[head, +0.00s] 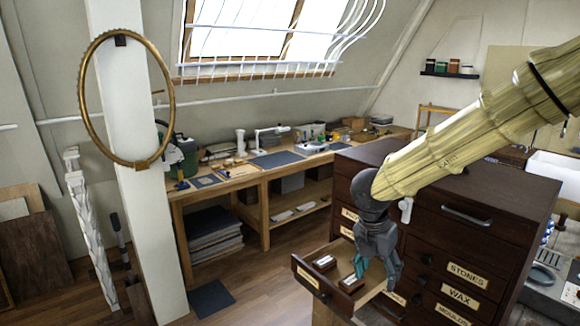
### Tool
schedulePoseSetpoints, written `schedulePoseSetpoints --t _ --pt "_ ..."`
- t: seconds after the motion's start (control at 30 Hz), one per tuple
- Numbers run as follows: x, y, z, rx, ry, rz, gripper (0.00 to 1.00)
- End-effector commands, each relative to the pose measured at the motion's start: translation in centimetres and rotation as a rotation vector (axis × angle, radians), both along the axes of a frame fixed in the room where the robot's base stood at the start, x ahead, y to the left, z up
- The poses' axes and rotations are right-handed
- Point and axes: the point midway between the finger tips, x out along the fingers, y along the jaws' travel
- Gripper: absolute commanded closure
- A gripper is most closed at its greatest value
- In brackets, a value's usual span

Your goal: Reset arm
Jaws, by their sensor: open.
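My gripper (375,278) hangs at the end of my arm, pointing down over an open drawer (311,284). Its fingers are apart, and I see nothing held between them. The drawer is pulled out from a dark wooden cabinet (485,192). The gripper hides part of the drawer's right side. I cannot tell whether the fingertips touch the drawer.
The cabinet has labelled drawers, such as "STONES" (467,274), just right of my gripper. A long wooden workbench (264,172) with tools runs along the wall. A white post (140,215) with a gilt oval frame (83,98) stands at left. Floor between post and drawer is mostly clear.

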Motion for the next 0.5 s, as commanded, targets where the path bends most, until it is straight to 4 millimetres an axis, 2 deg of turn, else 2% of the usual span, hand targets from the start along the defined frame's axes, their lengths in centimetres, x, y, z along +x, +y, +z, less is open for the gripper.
schedulePoseSetpoints --t 0.03,0.27,0.37,0.5 --pt "-0.1 -0.4 -1.4 -0.021 0.009 0.037 0.39" --pt "-0.8 -2.7 -6.7 -0.135 0.051 0.262 0.39" --pt "-1.0 -3.9 -10.4 -0.199 0.087 0.411 0.39" --pt "-1.9 -5.8 -16.8 -0.308 0.169 0.704 0.39"
